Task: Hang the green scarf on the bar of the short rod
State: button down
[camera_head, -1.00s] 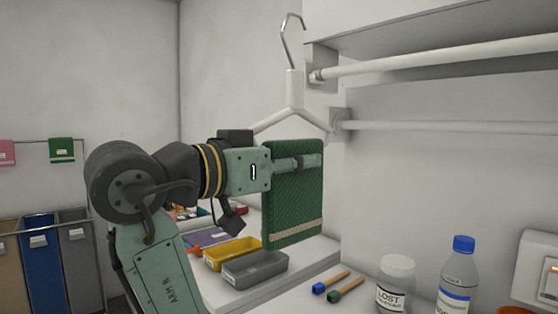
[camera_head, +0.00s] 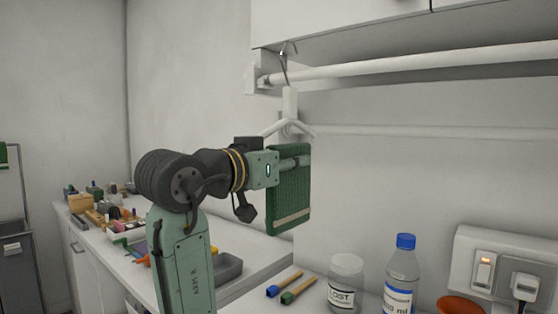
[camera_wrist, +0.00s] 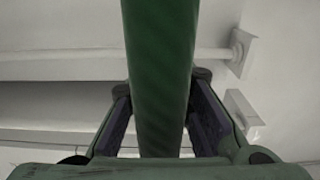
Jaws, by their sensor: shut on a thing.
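The green scarf (camera_head: 289,205), folded flat with a pale stripe near its lower edge, hangs below a white hanger (camera_head: 289,105) with a metal hook (camera_head: 285,62). My gripper (camera_head: 297,163) is shut on the scarf and holds it upright in the air. In the wrist view the scarf (camera_wrist: 158,75) stands between the two fingers. The upper white rod (camera_head: 400,67) and the lower white rod (camera_head: 400,132) run out of the picture at right, so I cannot tell which is short. The hook overlaps the upper rod's left end; contact is unclear.
A cabinet (camera_head: 340,22) hangs above the rods. Below stand a labelled jar (camera_head: 346,284), a blue-capped bottle (camera_head: 401,275) and two wooden-handled tools (camera_head: 290,288). A grey tray (camera_head: 228,267) and small goods lie on the left counter. A wall socket (camera_head: 507,272) is at right.

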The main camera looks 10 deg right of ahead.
jog(key=f+x, duration=0.2)
jog(key=x, duration=0.8)
jog(key=shift+w+d, duration=0.2)
jog(key=shift+d, duration=0.05)
jog(key=c, duration=1.4)
grip_release()
jog(key=shift+o, duration=0.2)
